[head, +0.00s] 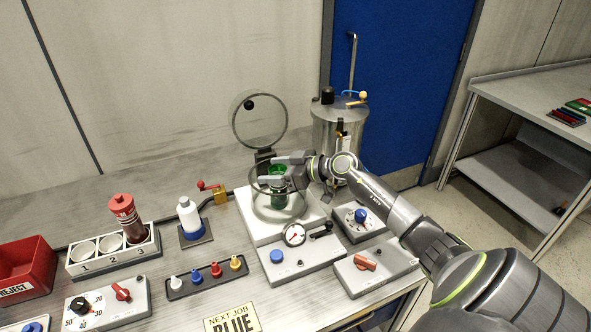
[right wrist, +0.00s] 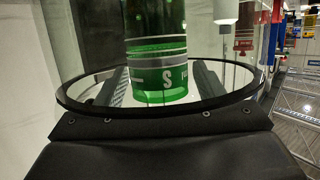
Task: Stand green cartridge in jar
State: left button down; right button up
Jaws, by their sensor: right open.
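The green cartridge (head: 279,199) stands about upright inside the clear jar (head: 254,207) on a white base; whether its bottom rests on the floor of the jar I cannot tell. The jar's round lid (head: 258,121) is swung up behind it. My right gripper (head: 275,171) is open at the jar's mouth, with one finger on each side of the cartridge. In the right wrist view the cartridge (right wrist: 165,75) shows its band with an S between the fingers (right wrist: 162,88), behind a dark ring. My left gripper is not in view.
A metal tank (head: 327,133) stands just behind my right gripper. A gauge panel (head: 300,262) and knob boxes (head: 360,222) sit in front of the jar. To the left are a white bottle (head: 188,215), a numbered rack (head: 85,263) holding a red cartridge (head: 127,215), and a red reject bin (head: 25,268).

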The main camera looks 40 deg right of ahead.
jog(key=b+v, duration=0.1)
jog(key=v, duration=1)
jog(key=shift+s+a, duration=0.1)
jog(key=shift+s, duration=0.05)
dwell(0.3)
